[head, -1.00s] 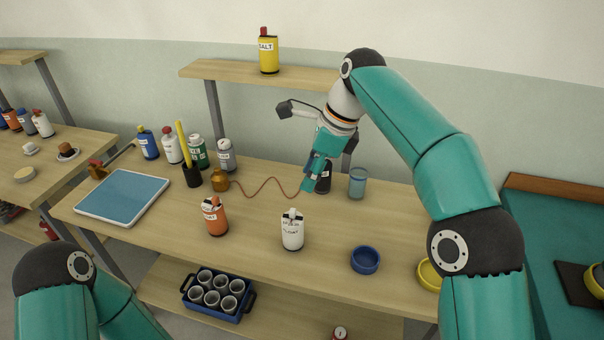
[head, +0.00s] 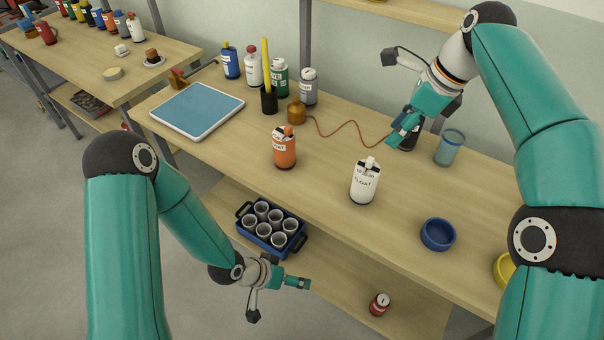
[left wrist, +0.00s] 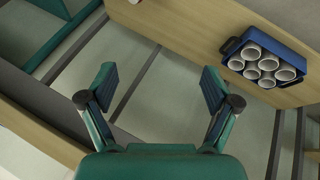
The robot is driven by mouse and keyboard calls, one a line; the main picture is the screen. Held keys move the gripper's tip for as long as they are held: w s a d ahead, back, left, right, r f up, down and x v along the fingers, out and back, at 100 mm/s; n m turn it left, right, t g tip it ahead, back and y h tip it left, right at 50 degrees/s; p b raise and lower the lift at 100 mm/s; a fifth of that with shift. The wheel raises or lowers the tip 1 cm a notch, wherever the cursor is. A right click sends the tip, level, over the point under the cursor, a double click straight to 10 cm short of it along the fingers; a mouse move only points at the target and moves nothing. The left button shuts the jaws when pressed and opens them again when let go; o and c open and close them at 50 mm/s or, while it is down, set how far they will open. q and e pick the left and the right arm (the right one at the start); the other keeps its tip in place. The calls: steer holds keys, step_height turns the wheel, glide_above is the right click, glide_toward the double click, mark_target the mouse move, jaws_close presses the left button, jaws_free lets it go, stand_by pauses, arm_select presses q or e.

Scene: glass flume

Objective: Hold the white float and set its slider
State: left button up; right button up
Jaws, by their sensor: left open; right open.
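The white float (head: 365,182) is a white bottle-like body with dark lettering. It stands upright on the table top in the head view, right of the orange float (head: 285,149). Its slider (head: 370,164) seems to be the small piece at its top; its setting is too small to tell. My right gripper (head: 396,138) is open at the back of the table, by a dark container (head: 410,139), behind the white float and apart from it. My left gripper (head: 305,284) is low in front of the table, near the lower shelf. It shows open and empty in the left wrist view (left wrist: 158,90).
The front middle is clear.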

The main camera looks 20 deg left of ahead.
mark_target(365, 182)
arm_select(q)
steer(key=w+r+m+t+h, duration=0.1)
steer(key=w+r+m+h, duration=0.35)
steer(key=r, duration=0.85)
steer(key=w+r+m+t+h, duration=0.2)
steer(key=w+r+m, duration=0.55)
steer(key=r, duration=0.55)
steer(key=shift+n+y, duration=0.35)
steer(key=shift+n, duration=0.15)
steer(key=x, duration=1.6)
steer(key=shift+w+d, duration=0.15)
steer(key=shift+d, duration=0.05)
